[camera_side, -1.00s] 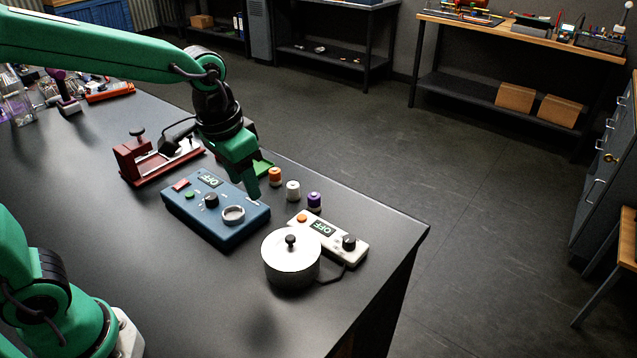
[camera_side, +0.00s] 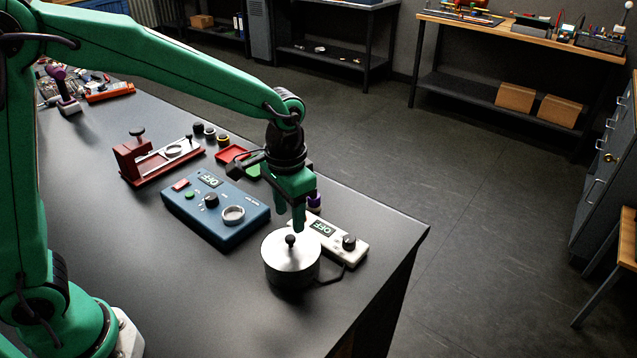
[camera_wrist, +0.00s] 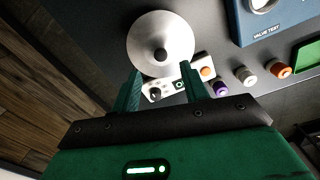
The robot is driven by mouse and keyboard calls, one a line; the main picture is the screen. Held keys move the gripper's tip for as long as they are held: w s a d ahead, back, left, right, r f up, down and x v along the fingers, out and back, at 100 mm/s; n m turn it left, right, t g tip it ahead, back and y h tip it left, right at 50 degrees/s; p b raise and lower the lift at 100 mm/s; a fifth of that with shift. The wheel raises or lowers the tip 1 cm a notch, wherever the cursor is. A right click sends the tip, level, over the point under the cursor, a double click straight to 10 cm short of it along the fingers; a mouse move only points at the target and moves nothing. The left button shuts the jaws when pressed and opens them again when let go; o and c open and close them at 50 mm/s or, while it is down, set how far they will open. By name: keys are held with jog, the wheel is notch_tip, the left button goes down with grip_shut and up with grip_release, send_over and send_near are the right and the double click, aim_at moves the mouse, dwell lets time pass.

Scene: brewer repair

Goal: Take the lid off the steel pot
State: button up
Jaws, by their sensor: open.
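The steel pot (camera_side: 291,270) stands near the front right of the dark bench. Its lid (camera_side: 277,249) is on it, with a round black knob (camera_side: 290,240) at the centre. My gripper (camera_side: 299,222) is above the pot, pointing down, just above and a little behind the knob. In the wrist view the lid (camera_wrist: 146,35) and knob (camera_wrist: 160,54) lie beyond the fingertips, and the knob is roughly centred between the two open fingers (camera_wrist: 162,75). Nothing is between the fingers.
A white control box (camera_side: 350,252) reading OFF sits beside the pot, with a cable to it. A blue test box (camera_side: 220,222) stands to the left. Coloured caps, including a purple one (camera_wrist: 221,89), stand behind. The bench's right edge is close by.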

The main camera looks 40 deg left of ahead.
aim_at(289, 237)
jog(key=shift+f, duration=0.8)
jog(key=shift+s+a+f, duration=0.1)
jog(key=shift+a+f, duration=0.05)
jog(key=shift+f, duration=2.4)
jog(key=shift+c, duration=0.3)
grip_shut()
